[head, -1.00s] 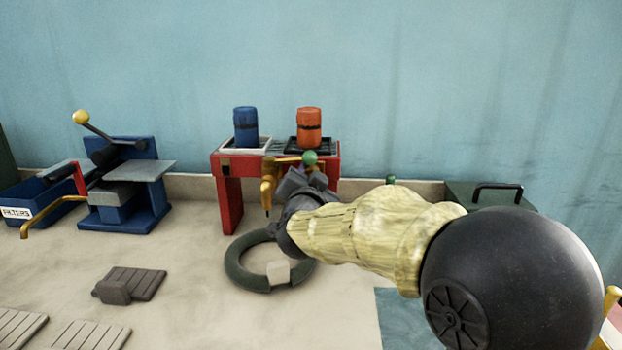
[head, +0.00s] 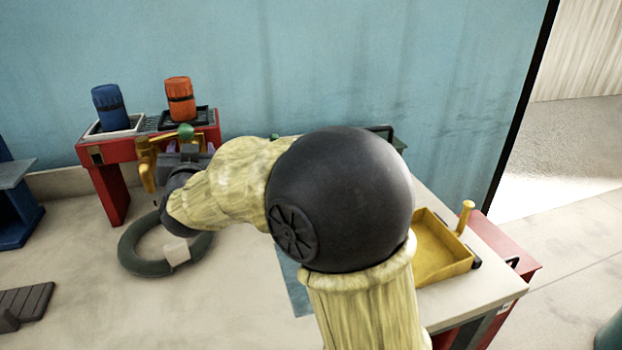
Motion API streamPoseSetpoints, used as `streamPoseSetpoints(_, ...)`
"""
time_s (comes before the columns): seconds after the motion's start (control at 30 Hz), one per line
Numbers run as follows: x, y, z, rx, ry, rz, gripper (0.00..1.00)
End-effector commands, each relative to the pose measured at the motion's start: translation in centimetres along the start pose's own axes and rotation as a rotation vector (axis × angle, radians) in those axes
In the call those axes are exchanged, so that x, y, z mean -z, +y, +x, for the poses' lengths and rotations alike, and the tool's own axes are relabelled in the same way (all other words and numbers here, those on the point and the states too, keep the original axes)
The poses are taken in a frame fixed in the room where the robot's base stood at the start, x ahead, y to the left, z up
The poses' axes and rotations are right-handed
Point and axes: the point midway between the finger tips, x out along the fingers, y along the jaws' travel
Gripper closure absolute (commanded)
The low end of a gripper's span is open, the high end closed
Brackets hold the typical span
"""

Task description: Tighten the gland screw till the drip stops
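My gripper (head: 182,160) is at the brass tap (head: 146,165) on the front of the red stand (head: 112,190), just below the tap's green knob (head: 186,131). My wrist and the gripper's body hide the fingertips, so I cannot tell whether they hold anything. The gland screw is hidden or too small to make out. No drip can be made out below the spout.
A blue drum (head: 110,106) and an orange drum (head: 180,99) stand in trays on the red stand. A blue device (head: 18,205) is at the left edge. A yellow tray (head: 432,260) sits at the bench's right end. My arm covers the middle.

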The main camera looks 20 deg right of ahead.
Motion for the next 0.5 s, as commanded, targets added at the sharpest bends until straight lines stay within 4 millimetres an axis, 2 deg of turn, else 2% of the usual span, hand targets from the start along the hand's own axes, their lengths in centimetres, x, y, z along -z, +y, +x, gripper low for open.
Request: streamPoseSetpoints(0.5, 0.17, -0.18, -0.01, 0.002, -0.003, -0.545, 0.43)
